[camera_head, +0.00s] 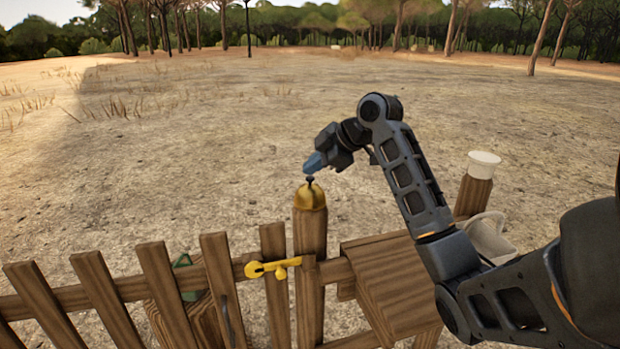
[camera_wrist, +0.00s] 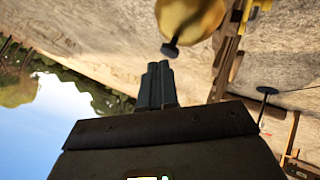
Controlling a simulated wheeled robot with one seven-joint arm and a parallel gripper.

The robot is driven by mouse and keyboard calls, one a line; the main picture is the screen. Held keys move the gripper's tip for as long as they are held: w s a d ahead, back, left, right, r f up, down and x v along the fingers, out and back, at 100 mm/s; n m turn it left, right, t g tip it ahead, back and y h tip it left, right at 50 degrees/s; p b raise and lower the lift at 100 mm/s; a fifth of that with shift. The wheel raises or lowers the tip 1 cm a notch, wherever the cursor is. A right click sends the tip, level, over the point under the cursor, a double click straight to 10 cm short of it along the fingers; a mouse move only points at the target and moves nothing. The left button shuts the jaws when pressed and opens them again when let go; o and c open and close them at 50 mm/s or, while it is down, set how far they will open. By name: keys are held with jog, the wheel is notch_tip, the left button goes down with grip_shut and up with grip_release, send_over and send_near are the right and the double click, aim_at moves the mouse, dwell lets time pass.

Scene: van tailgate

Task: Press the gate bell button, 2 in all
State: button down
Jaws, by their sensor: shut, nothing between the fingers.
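The gate bell is a brass dome (camera_head: 311,196) on top of a wooden gate post, with a small dark button (camera_head: 310,180) on its top. In the wrist view the brass dome (camera_wrist: 188,18) is at the top, and its dark button (camera_wrist: 170,49) points toward my gripper. My gripper (camera_head: 315,163) is shut and empty, just above the button. In the wrist view the fingertips (camera_wrist: 158,68) are close below the button; a small gap seems to show between them.
A yellow latch (camera_head: 272,268) is on the wooden fence (camera_head: 110,290) left of the post. A wooden box (camera_head: 400,285) stands right of it, and a white-capped post (camera_head: 484,158) is further right. A green object (camera_head: 187,277) is behind the pickets. Open dry ground lies beyond.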

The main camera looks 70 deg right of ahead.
aim_at(313, 179)
jog(key=shift+f+b, duration=0.4)
jog(key=shift+f, duration=0.1)
dwell(0.3)
jog(key=shift+r, duration=0.15)
jog(key=shift+r+p, duration=0.7)
jog(key=shift+r, duration=0.15)
jog(key=shift+r, duration=0.1)
jog(key=shift+r+p, duration=1.75)
jog(key=shift+r, duration=0.7)
